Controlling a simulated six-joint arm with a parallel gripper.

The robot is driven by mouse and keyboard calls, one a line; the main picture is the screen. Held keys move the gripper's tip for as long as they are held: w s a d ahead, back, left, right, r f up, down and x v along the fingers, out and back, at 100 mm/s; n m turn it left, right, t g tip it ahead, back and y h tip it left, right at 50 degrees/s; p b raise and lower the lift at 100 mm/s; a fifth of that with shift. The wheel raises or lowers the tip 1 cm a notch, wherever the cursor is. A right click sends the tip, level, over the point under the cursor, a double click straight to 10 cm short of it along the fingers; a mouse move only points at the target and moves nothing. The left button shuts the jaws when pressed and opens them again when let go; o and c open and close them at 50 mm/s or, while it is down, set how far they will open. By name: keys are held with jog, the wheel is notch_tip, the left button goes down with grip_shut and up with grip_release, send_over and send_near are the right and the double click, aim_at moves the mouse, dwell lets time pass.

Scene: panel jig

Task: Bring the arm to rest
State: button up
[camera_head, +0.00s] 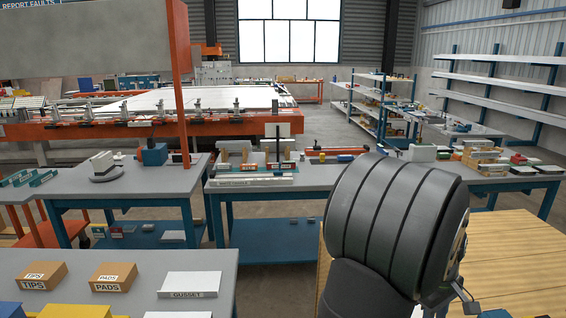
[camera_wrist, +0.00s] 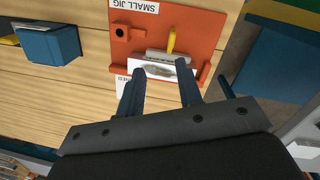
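My gripper (camera_wrist: 158,80) shows in the wrist view with its two dark fingers spread apart and nothing gripped between them. Its fingertips point toward an orange plate labelled SMALL JIG (camera_wrist: 190,32). On the jig's near side are a grey clamp bar with a yellow handle (camera_wrist: 171,40) and a pale plate with a grey patch (camera_wrist: 160,70). The fingertips overlap the pale plate's edges in the picture; I cannot tell the gap in depth. In the head view a dark joint of my arm fills the lower right, and the gripper is out of sight.
A wooden tabletop (camera_wrist: 60,95) lies under the jig, with a blue bin (camera_wrist: 50,43) at left. In the head view, a grey bench (camera_head: 120,258) at lower left holds cardboard boxes (camera_head: 113,276) and a white GUSSET box (camera_head: 190,284). More benches stand behind.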

jog(key=w+f+n, duration=0.1)
jog(key=w+n, duration=0.1)
jog(key=w+f+n+h, duration=0.1)
jog(key=w+f+n, duration=0.1)
jog(key=w, duration=0.1)
jog(key=w+a+f+n, duration=0.1)
jog(key=w, duration=0.1)
jog(key=shift+w+f+n, duration=0.2)
jog(key=shift+f+n, duration=0.15)
jog(key=shift+n, duration=0.05)
jog(key=w+a+f+n, duration=0.1)
jog(key=w+n, duration=0.1)
jog(key=w+a+f+n+h, duration=0.1)
jog(key=w+f+n, duration=0.1)
jog(key=w, duration=0.1)
jog(key=w+a+f+n+h, duration=0.1)
jog(key=w+f+n, duration=0.1)
jog(key=w, duration=0.1)
jog(key=shift+f+t, duration=0.15)
jog(key=shift+t, duration=0.15)
